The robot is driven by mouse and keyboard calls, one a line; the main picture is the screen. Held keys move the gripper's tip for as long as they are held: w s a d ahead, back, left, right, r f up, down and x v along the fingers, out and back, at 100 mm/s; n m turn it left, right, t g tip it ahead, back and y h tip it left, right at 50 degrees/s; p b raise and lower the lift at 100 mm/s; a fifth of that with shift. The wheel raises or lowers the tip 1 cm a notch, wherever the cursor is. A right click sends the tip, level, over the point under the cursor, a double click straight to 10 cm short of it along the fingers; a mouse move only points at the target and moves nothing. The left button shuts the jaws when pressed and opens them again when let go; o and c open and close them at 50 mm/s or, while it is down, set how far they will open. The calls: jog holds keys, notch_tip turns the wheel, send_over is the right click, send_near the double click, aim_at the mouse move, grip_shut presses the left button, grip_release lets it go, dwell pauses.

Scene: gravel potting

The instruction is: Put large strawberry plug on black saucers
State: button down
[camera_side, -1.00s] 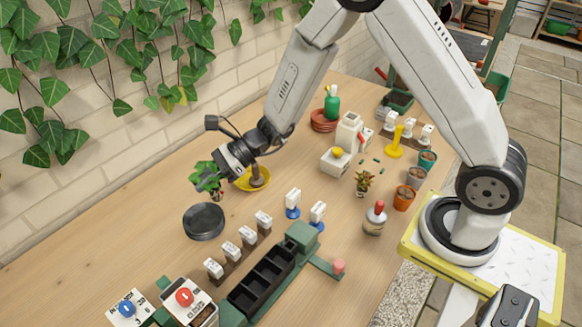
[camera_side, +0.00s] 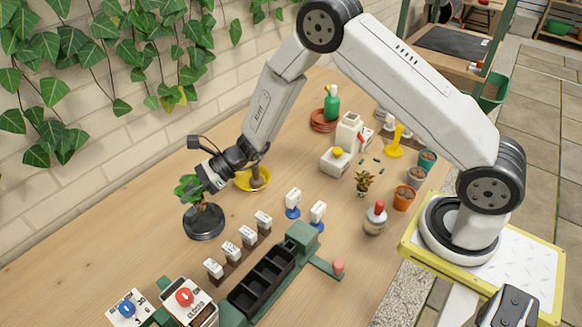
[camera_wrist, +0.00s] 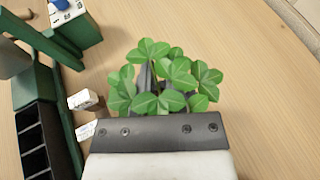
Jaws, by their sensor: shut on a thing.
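My gripper (camera_side: 200,186) is shut on the strawberry plug (camera_side: 187,187), a green leafy plant whose leaves also fill the middle of the wrist view (camera_wrist: 165,77). In the side view, the plug's lower end is down over the stack of black saucers (camera_side: 204,224). Whether it touches the top saucer I cannot tell. My fingers and the leaves hide much of the plug. The saucers are not visible in the wrist view.
A yellow dish (camera_side: 254,181) stands right behind the saucers. A row of white tags (camera_side: 247,236) and a green rack with black cells (camera_side: 262,281) lie in front. Terracotta, grey and teal pots stand farther right. The table left of the saucers is clear.

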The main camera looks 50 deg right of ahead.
jog(key=shift+w+f, duration=0.2)
jog(key=shift+f, duration=1.55)
jog(key=shift+f, duration=0.1)
jog(key=c, duration=0.7)
grip_release()
jog(key=shift+o, duration=0.2)
jog(key=shift+s+d+r, duration=0.2)
jog(key=shift+d+r, duration=0.2)
jog(key=shift+d, duration=0.05)
jog(key=v, duration=1)
jog(key=shift+s+d, duration=0.2)
jog(key=shift+d, duration=0.15)
jog(key=shift+r, duration=0.1)
